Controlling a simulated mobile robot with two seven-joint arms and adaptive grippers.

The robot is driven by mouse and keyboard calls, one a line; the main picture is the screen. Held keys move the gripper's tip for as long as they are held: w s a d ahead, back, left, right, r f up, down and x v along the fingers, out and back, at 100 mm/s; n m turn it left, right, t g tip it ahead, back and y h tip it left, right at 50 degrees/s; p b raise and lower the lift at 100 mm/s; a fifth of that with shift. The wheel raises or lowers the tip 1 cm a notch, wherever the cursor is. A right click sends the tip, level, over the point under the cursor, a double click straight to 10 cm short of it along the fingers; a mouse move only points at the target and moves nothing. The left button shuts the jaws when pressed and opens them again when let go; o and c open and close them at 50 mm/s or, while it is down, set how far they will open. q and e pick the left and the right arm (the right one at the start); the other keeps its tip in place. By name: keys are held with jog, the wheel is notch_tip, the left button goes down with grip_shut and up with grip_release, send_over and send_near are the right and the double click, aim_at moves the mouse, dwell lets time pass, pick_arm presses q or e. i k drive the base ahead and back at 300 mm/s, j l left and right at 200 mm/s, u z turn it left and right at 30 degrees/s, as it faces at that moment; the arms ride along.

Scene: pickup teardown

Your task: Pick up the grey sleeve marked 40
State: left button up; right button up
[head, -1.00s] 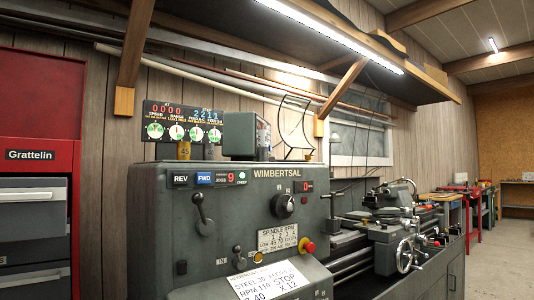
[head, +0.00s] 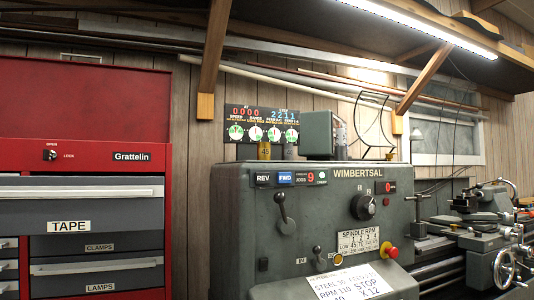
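No sleeve with a readable 40 is visible. On top of the grey lathe headstock (head: 310,230), a small brass-coloured sleeve (head: 264,151) stands under the readout panel (head: 262,112). A small grey cylindrical shape (head: 289,152) stands just right of it, and no marking can be read on it. A grey box (head: 317,135) stands further right on the headstock, with a narrow light-grey object (head: 341,136) beside it. Neither of my grippers is in view.
A red Grattelin tool cabinet (head: 120,120) fills the left, with a drawer labelled TAPE (head: 95,214). A wooden brace (head: 214,50) and an overhead shelf lie above the lathe. A white note (head: 350,285) lies on the lathe's front ledge.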

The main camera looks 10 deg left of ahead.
aim_at(287, 149)
jog(key=i+l+u, duration=0.35)
jog(key=i+l, duration=0.25)
jog(key=l, duration=0.2)
jog(key=i+l+u, duration=0.2)
jog(key=l, duration=0.25)
jog(key=i+l+u, duration=0.15)
jog(key=l, duration=0.35)
jog(key=l+u, duration=0.15)
jog(key=l, duration=0.3)
jog(key=i+l+u, duration=0.15)
jog(key=l, duration=0.4)
jog(key=k+l+u, duration=0.1)
jog(key=l, duration=0.25)
jog(key=k+l+u, duration=0.15)
jog(key=l, duration=0.15)
jog(key=k+l+u, duration=0.1)
jog(key=l, duration=0.25)
jog(key=k+l+u, duration=0.15)
jog(key=l, duration=0.15)
